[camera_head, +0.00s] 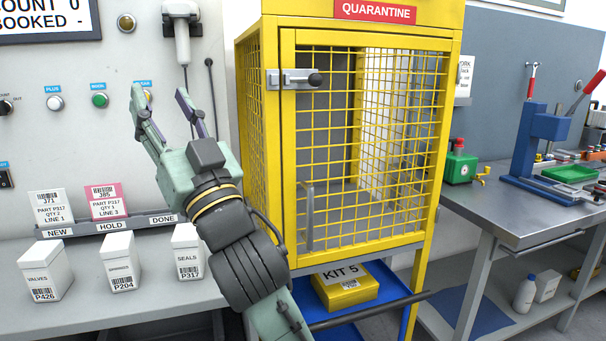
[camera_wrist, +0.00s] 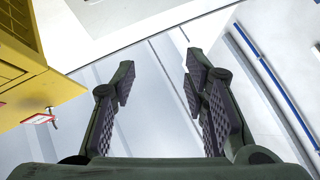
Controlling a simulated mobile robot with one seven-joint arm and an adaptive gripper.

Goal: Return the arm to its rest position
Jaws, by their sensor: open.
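My gripper (camera_head: 166,118) is raised in front of the grey panel wall, left of the yellow quarantine cage. Its two fingers are spread apart with nothing between them. In the wrist view my gripper (camera_wrist: 158,88) also shows open and empty, with pale wall or ceiling surfaces beyond it. My arm runs from the lower middle of the head view up to the left, in front of the cage's lower left corner.
The yellow cage (camera_head: 441,150) has a latch (camera_head: 295,79) on its mesh door. A KIT 5 box (camera_head: 345,288) sits below. White boxes (camera_head: 120,262) line the left bench. A scanner (camera_head: 181,35) hangs above my gripper. A steel workbench (camera_head: 500,215) stands at right.

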